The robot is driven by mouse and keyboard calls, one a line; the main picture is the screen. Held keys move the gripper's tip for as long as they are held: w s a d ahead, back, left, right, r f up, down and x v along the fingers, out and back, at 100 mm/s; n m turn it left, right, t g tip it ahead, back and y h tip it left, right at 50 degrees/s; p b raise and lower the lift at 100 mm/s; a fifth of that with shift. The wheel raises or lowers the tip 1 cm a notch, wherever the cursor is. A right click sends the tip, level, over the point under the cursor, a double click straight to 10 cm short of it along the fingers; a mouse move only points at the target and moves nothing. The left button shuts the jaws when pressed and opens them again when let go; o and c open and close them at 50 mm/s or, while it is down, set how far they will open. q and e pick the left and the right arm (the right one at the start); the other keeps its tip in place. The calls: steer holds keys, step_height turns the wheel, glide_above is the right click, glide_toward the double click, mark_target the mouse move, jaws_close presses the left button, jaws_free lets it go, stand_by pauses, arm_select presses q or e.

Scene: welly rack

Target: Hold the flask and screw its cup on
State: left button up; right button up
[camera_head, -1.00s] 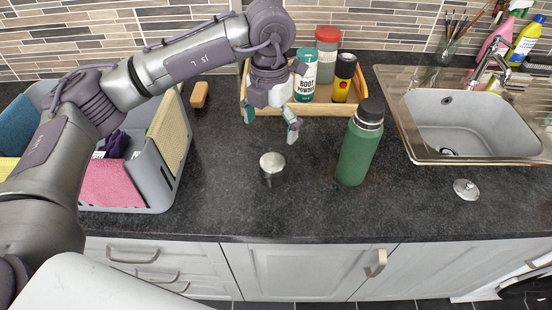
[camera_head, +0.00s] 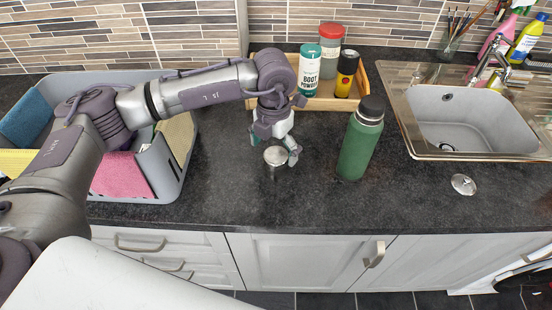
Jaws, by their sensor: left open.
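The green flask (camera_head: 357,148) stands upright on the dark worktop, right of centre, with a black top. The steel cup (camera_head: 275,164) stands on the worktop to its left, apart from it. My left gripper (camera_head: 275,148) is open just behind and above the cup, with one finger on each side of it. I cannot tell whether the fingers touch the cup. My right gripper is out of view.
A wooden tray (camera_head: 322,102) with boot powder (camera_head: 309,70) and other containers stands behind. A sink (camera_head: 470,122) is at the right, with a metal plug (camera_head: 463,185) in front. A grey divided bin (camera_head: 177,187) is at the left. The worktop's front middle is clear.

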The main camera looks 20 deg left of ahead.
mark_target(275, 156)
arm_select(q)
steer(key=shift+f, duration=0.15)
step_height(275, 156, down, 5)
steer(key=shift+w+d+r+p, duration=0.1)
steer(key=shift+p, duration=1.15)
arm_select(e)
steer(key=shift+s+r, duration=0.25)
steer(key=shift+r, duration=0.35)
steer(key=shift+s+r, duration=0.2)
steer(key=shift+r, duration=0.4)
arm_select(q)
steer(key=c, duration=1.2)
steer(key=shift+o, duration=0.2)
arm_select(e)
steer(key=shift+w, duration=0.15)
arm_select(q)
steer(key=shift+r, duration=0.15)
